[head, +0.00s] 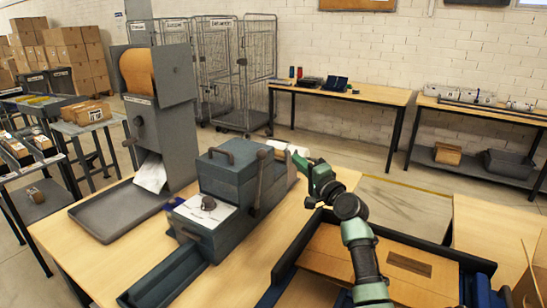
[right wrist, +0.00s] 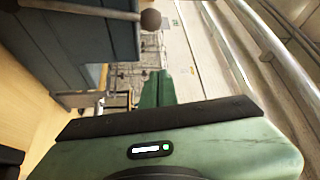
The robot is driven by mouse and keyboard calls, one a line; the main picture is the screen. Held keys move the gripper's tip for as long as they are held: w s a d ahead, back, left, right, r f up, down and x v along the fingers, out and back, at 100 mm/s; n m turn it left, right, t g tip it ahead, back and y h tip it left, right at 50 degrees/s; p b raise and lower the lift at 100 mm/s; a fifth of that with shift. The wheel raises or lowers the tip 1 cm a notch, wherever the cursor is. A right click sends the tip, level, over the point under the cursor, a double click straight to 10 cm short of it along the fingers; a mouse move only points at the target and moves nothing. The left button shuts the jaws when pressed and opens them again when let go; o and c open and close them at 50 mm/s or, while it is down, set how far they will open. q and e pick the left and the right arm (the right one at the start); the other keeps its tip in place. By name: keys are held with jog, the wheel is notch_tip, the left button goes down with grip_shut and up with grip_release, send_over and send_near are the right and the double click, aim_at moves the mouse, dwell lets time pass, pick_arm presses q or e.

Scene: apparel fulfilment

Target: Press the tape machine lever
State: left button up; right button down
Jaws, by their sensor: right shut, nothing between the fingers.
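The tape machine (head: 228,175) is a blue-grey box on the wooden table, with a handle on top and a white label on its front. Its lever (head: 259,179) is a dark bar on the right side. In the right wrist view, a rod with a round dark knob (right wrist: 151,19), apparently the lever, reaches across the upper left beside the machine's blue side (right wrist: 85,50). My right gripper (head: 299,160) is shut and empty, just right of the machine's far end. Its green fingers (right wrist: 157,88) are together below the knob, with no visible contact. My left gripper is not in view.
A tall grey dispenser (head: 165,110) with a brown roll stands left of the machine. Back tables and wire cages (head: 230,70) stand beyond the floor.

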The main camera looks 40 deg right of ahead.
jog(key=f+b+x, duration=0.1)
jog(key=b+x, duration=0.2)
jog(key=x, duration=0.7)
pick_arm(q)
jog(key=p, duration=0.3)
pick_arm(e)
jog(key=a, duration=0.4)
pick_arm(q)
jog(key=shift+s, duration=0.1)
pick_arm(e)
jog(key=shift+d+f, duration=0.1)
jog(key=shift+s, duration=0.1)
